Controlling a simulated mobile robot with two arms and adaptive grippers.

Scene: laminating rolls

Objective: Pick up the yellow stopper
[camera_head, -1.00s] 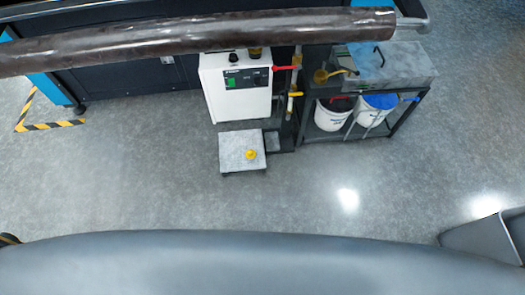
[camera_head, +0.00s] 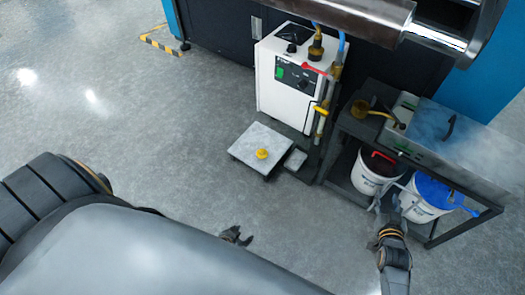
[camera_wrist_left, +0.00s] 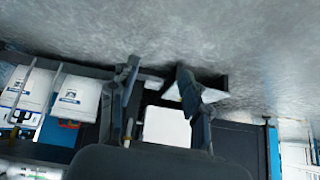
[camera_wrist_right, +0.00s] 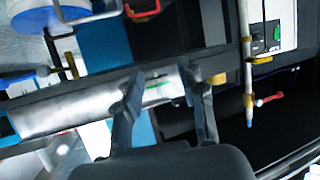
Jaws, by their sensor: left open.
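The yellow stopper (camera_head: 262,154) sits on the low grey square platform (camera_head: 247,149) in front of the white machine in the head view. My left gripper (camera_head: 236,237) is open and empty, below and slightly left of the platform in that picture, apart from the stopper. Its spread fingers show in the left wrist view (camera_wrist_left: 158,95), where I cannot make out the stopper. My right gripper (camera_head: 388,208) is near the buckets at the right, away from the stopper. In the right wrist view its fingers (camera_wrist_right: 165,90) are apart with nothing held between them.
The white machine (camera_head: 285,85) stands behind the platform, with pipes and a red valve handle (camera_head: 316,68) at its right. A dark rack (camera_head: 332,168) at the right holds two white buckets (camera_head: 425,198). A large roller (camera_head: 365,15) crosses the top. The floor at left is clear.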

